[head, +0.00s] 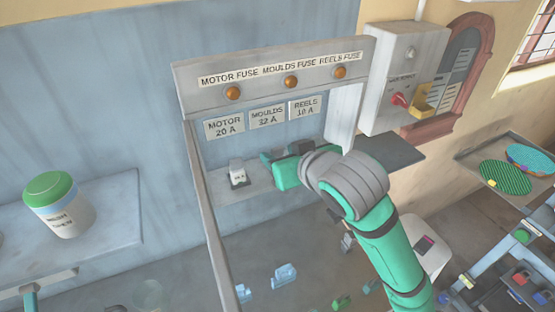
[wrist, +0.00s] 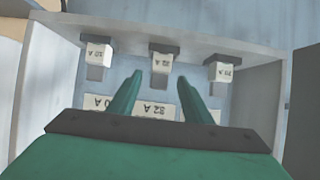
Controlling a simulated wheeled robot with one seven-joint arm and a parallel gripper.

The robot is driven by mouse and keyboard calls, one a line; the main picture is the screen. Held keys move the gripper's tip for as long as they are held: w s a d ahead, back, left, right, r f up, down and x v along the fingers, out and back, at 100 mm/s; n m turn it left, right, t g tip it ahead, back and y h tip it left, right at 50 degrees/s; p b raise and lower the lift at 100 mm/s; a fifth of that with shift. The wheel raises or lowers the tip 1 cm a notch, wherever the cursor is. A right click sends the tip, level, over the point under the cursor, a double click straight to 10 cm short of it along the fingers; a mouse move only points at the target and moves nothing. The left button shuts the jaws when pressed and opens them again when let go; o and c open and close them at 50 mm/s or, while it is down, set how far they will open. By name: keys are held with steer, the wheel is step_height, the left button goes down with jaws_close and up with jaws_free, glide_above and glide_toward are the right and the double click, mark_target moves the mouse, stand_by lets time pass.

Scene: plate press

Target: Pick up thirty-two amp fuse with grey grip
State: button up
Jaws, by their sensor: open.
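The middle fuse (wrist: 161,62), with a pale labelled body and a dark grey part, is in the wrist view. Its small label seems to read 32 A, but is blurred. My gripper (wrist: 159,82) is open, with its two green fingers either side of the line to this fuse and nothing held between them. I cannot tell whether the tips reach it. In the head view my gripper (head: 273,161) is at the cabinet shelf, and my arm hides the middle and right fuses.
Another fuse (head: 237,175) stands on the shelf to the left; it is also in the wrist view (wrist: 221,71). A third fuse (wrist: 98,53) is at the wrist view's left. The cabinet's side walls and lamp panel (head: 290,82) enclose the space. A grey switch box (head: 401,65) hangs to the right.

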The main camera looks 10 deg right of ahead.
steer(key=shift+x, duration=1.35)
steer(key=shift+c, duration=0.6)
steer(key=c, duration=1)
steer(key=shift+r, duration=0.1)
